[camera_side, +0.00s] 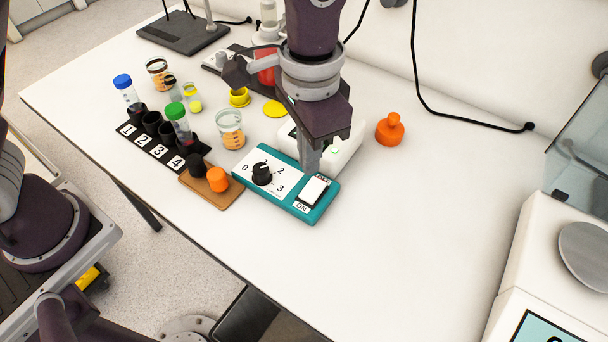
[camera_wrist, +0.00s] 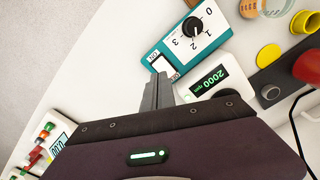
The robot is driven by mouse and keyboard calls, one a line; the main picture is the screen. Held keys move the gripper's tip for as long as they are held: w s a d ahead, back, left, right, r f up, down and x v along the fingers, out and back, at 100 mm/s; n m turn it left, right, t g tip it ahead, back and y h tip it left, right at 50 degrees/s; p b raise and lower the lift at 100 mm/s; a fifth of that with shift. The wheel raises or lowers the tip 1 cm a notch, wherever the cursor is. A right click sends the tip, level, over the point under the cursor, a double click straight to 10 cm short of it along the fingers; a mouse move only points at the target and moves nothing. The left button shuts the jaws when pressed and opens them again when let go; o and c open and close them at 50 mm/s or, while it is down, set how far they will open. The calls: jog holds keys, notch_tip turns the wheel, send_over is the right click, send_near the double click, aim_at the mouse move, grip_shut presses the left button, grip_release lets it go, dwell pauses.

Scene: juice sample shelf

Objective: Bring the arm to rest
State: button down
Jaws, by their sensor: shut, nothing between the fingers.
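My gripper (camera_side: 309,168) is shut and empty, pointing down with its fingertips close to the white rocker switch (camera_side: 314,189) on the teal control box (camera_side: 326,208). In the wrist view, my closed fingers (camera_wrist: 160,78) end beside the same switch (camera_wrist: 165,66). I cannot tell whether they touch it. The box also carries a black knob (camera_side: 262,174) on a scale with 0, 2 and 3 visible. Behind my gripper stands a white device (camera_side: 346,143), whose display (camera_wrist: 209,82) reads 2000 rpm in the wrist view.
Left of the box are a numbered black rack (camera_side: 133,141) with tubes, a brown tray (camera_side: 230,188) with two caps, and a beaker (camera_side: 230,130). An orange flask (camera_side: 390,129) stands to the right.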

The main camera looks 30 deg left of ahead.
jog(key=s+a+r+n+t, duration=0.2)
jog(key=s+a+r, duration=0.1)
jog(key=a+r, duration=0.8)
jog(key=s+a+r+n+t, duration=0.1)
jog(key=s+a+n+t, duration=0.2)
jog(key=s+a, duration=0.7)
jog(key=s+n, duration=0.1)
jog(key=s, duration=0.1)
jog(key=shift+s+a+t, duration=0.3)
jog(key=shift+s+a, duration=0.05)
jog(key=shift+s, duration=0.05)
